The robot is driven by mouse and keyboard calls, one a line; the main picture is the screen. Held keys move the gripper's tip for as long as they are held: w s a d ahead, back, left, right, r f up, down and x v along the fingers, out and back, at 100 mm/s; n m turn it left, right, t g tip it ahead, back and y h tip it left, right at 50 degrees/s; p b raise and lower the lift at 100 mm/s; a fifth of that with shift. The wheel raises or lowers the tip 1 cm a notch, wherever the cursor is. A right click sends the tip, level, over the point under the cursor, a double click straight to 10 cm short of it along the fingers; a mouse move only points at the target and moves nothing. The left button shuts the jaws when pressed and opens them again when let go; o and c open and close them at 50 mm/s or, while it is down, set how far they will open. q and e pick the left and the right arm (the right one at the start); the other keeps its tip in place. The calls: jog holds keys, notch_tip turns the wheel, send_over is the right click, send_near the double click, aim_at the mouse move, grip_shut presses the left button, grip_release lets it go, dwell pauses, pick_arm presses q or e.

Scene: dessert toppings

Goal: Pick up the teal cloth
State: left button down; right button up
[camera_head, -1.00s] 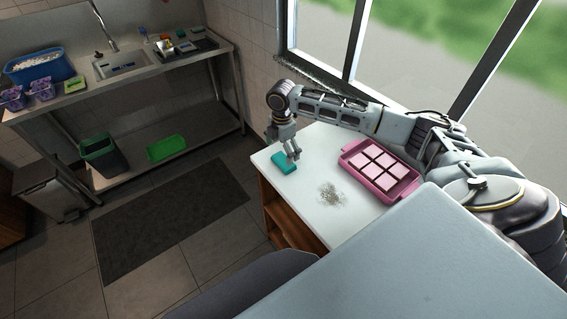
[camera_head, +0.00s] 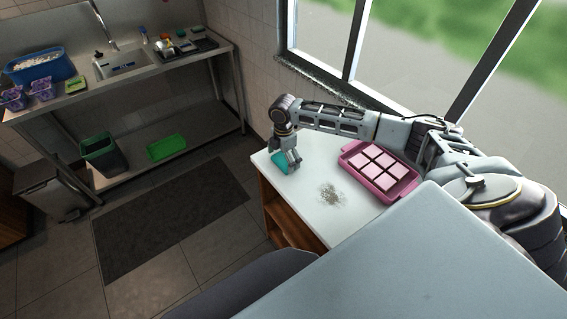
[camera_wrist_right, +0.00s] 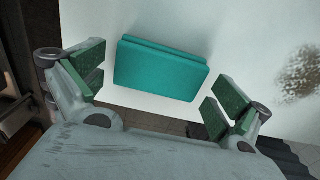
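The teal cloth (camera_head: 281,161) lies folded on the white counter near its left corner, partly hidden by my right gripper in the head view. In the right wrist view the teal cloth (camera_wrist_right: 161,70) shows whole, as a folded rectangle with a layered edge. My right gripper (camera_head: 293,166) is low over the cloth. In the right wrist view the gripper (camera_wrist_right: 158,88) is open, one green-padded finger to each side of the cloth, with a gap on both sides. My left gripper is not in view.
A pink tray (camera_head: 350,150) with several pale pink squares stands on the white counter (camera_head: 315,228). A patch of grey crumbs (camera_head: 332,193) lies on the counter between cloth and tray. The window wall runs behind. A steel sink bench (camera_head: 75,92) stands at the far left.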

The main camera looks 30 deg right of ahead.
aim_at(284, 160)
jog(key=c, duration=0.8)
jog(key=shift+r, duration=0.1)
jog(key=shift+r+b, duration=0.3)
jog(key=shift+r, duration=4.65)
jog(key=o, duration=0.3)
jog(key=shift+c, duration=1)
